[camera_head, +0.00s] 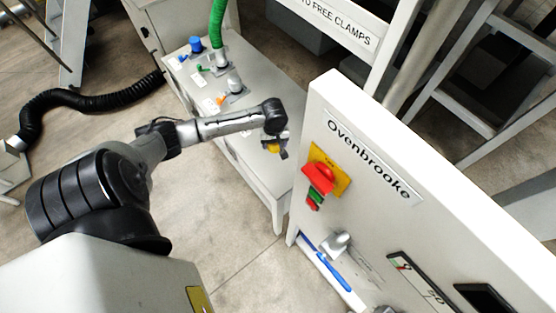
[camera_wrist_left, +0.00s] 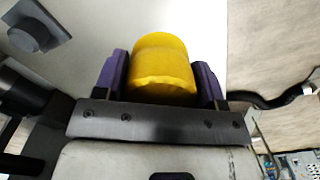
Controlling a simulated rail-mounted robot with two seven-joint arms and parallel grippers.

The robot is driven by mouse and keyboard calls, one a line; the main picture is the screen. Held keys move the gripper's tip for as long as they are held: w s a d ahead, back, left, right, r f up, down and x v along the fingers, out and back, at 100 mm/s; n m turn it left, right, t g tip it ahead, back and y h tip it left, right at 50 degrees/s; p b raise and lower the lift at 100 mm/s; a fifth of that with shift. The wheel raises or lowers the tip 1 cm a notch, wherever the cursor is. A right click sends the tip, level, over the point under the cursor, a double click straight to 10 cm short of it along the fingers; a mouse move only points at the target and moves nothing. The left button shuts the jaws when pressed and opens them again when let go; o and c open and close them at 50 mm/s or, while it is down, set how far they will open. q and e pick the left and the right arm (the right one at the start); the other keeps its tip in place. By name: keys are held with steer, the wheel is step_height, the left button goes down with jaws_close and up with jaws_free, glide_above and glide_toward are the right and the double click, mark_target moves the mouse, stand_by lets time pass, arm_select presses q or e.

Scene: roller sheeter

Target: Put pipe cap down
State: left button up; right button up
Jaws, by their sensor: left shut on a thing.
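A yellow pipe cap (camera_wrist_left: 163,68) sits between the purple fingers of my left gripper (camera_wrist_left: 162,82) in the left wrist view. In the head view the left gripper (camera_head: 277,147) is over the near right end of the grey bench (camera_head: 265,185), and a bit of yellow shows at its fingers. The left gripper is shut on the cap. A pale flat surface lies behind the cap in the wrist view. I cannot tell whether the cap touches the bench. My right gripper is not in view.
The bench carries a green hose (camera_head: 217,30), a blue cap (camera_head: 196,44) and a grey fitting (camera_head: 235,84). A white panel marked Ovenbrooke, with a red switch (camera_head: 319,177), stands close on the right. A black hose (camera_head: 75,99) lies on the floor at left.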

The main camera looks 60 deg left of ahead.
arm_select(q)
glide_above(275, 159)
step_height(275, 159, down, 5)
steer(key=shift+s+d+f+b, duration=0.1)
steer(key=shift+b, duration=0.3)
steer(key=shift+f, duration=0.95)
steer(key=shift+f+b, duration=0.4)
steer(key=shift+f, duration=1.05)
steer(key=o, duration=0.9)
steer(key=shift+f, duration=0.1)
